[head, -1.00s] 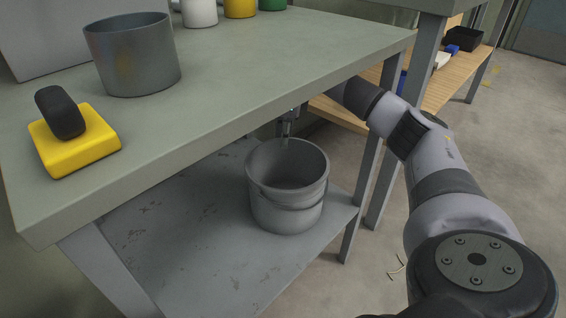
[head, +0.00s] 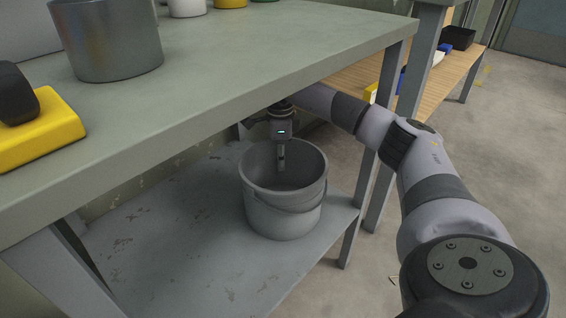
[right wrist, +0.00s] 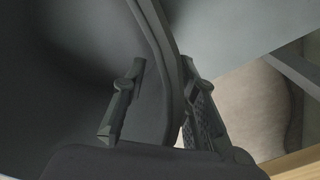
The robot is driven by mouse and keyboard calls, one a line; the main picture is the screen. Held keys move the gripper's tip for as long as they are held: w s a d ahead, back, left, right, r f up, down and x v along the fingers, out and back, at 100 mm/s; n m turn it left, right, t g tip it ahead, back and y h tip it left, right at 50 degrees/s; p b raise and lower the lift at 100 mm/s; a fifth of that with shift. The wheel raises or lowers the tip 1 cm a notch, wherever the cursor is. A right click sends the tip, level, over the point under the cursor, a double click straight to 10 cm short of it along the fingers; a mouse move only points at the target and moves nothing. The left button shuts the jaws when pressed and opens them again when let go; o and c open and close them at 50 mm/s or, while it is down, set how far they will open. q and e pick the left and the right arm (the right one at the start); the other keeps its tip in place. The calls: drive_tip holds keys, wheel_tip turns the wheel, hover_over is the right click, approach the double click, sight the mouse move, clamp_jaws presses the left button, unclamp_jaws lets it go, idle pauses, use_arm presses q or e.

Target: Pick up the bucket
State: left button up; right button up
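The grey bucket (head: 284,205) stands upright on the lower shelf of the workbench, its handle lying down against its near side. My right gripper (head: 281,158) reaches down at the bucket's far rim, with one finger visible inside the bucket. In the right wrist view the bucket's wall and rim (right wrist: 165,50) run between the two fingers of the right gripper (right wrist: 165,95). The fingers are spread on either side of the wall, one inside and one outside. My left gripper is not in view.
The grey tabletop (head: 230,70) overhangs the lower shelf (head: 170,250) closely above my right wrist. A metal pot (head: 108,40) and a yellow block with a black handle (head: 45,130) are on top. Table legs (head: 352,235) stand at right. The shelf left of the bucket is clear.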

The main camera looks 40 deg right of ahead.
clamp_jaws()
idle(0.3)
idle(0.6)
